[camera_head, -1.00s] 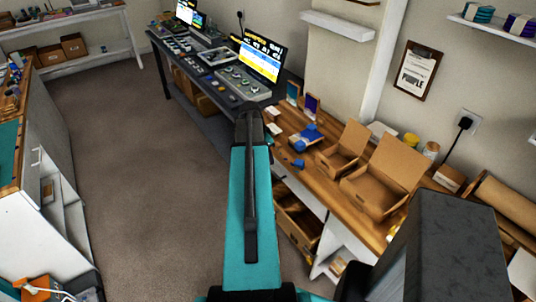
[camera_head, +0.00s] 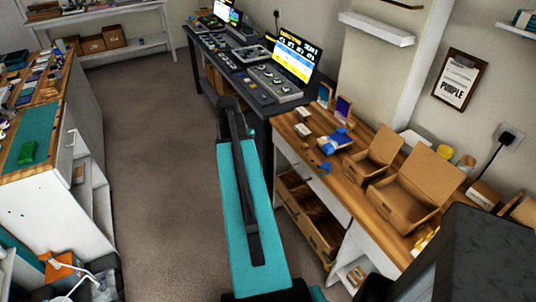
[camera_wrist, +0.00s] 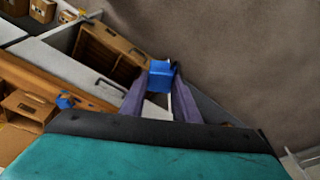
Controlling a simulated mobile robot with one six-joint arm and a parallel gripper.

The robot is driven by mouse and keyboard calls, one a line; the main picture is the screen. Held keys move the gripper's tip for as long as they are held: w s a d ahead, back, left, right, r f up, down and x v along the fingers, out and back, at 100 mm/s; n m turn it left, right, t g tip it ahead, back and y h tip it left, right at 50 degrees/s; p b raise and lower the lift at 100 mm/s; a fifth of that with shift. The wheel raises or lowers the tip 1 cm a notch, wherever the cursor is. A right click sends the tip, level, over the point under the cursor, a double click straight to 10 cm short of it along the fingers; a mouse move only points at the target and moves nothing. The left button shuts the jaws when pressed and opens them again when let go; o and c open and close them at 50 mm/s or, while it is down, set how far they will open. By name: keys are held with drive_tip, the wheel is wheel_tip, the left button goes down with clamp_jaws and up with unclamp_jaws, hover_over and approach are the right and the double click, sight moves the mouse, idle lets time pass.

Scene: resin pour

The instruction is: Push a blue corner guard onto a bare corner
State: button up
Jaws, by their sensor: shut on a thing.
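My gripper (camera_wrist: 160,92) is shut on a blue corner guard (camera_wrist: 160,75) in the wrist view. The guard sits between the fingertips, out over the grey floor and beside an open drawer. In the head view the gripper and the held guard are hidden behind my arm. More blue pieces (camera_head: 325,167) lie on the wooden bench, next to a blue-and-white box (camera_head: 335,140). Blue also shows on the bench in the wrist view (camera_wrist: 65,102). I cannot make out which corner is bare.
Open cardboard boxes (camera_head: 410,185) stand on the wooden bench (camera_head: 345,185), with an open drawer (camera_head: 312,215) below. A dark desk with a monitor (camera_head: 292,55) is behind. A green piece lies on a teal mat (camera_head: 38,125) at the left. The carpet (camera_head: 160,150) between is clear.

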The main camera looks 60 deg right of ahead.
drive_tip(key=w+a+r+n+t+b, duration=0.15)
drive_tip(key=w+a+n, duration=0.35)
drive_tip(key=w+a, duration=0.5)
drive_tip(key=w+a+r+n+t+b, duration=0.1)
drive_tip(key=w+a+r+n, duration=0.4)
drive_tip(key=a, duration=0.8)
drive_tip(key=w+a+n+y, duration=0.1)
drive_tip(key=a+n, duration=0.2)
drive_tip(key=a, duration=0.6)
drive_tip(key=w+a+r+n+y+b, duration=0.1)
drive_tip(key=w+a+n, duration=0.1)
drive_tip(key=a, duration=0.8)
drive_tip(key=w+a+n+b, duration=0.1)
drive_tip(key=a+n, duration=0.2)
drive_tip(key=a, duration=0.6)
drive_tip(key=shift+w+a+r+n+t+y, duration=0.15)
drive_tip(key=shift+w+a+n+t+y, duration=0.15)
drive_tip(key=shift+w+t+y, duration=0.15)
